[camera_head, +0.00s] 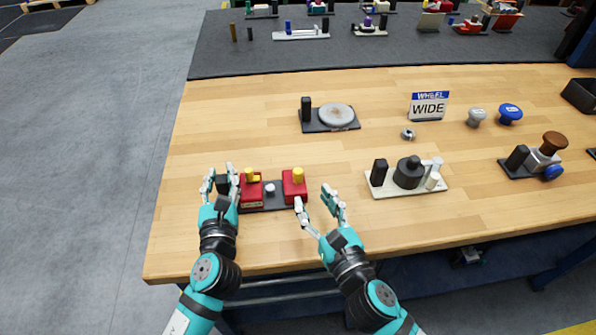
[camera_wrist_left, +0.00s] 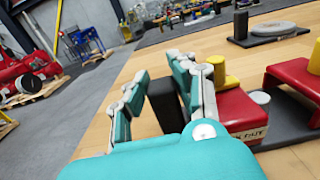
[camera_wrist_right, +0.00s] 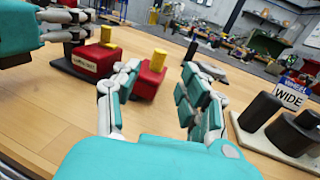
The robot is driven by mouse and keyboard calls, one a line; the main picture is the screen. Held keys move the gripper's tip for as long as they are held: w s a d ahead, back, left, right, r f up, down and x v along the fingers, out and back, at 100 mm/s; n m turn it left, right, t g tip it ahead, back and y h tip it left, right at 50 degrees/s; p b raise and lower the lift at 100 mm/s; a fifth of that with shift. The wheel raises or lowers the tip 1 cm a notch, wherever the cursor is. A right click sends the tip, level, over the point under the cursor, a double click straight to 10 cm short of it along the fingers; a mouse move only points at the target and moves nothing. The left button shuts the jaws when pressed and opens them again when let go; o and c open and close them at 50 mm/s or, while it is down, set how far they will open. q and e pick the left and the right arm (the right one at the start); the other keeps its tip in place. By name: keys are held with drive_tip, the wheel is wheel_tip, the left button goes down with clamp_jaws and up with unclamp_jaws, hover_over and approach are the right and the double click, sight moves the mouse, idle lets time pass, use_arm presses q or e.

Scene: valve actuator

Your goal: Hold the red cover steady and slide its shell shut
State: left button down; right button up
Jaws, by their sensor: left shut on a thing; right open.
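The red cover (camera_head: 251,193) with a yellow peg and a label sits at the left end of a dark base (camera_head: 277,207). A second red block (camera_head: 294,186), also with a yellow peg, stands at the base's right end, apart from it. A white knob (camera_head: 270,188) shows in the gap. My left gripper (camera_head: 219,176) is shut on the black post (camera_wrist_left: 165,105) beside the labelled red block. My right gripper (camera_head: 315,198) is open and empty, just right of the second red block, which shows beyond its left finger in the right wrist view (camera_wrist_right: 148,82).
A pale plate with black cylinders (camera_head: 407,172) stands to the right. Behind are a round grey disc on a dark plate (camera_head: 337,115), a WIDE sign (camera_head: 429,106) and a small nut (camera_head: 408,134). Bare wood lies in front of the base and between it and the pale plate.

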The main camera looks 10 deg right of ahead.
sight(300, 177)
drive_tip(key=x, duration=0.9)
clamp_jaws()
idle(0.4)
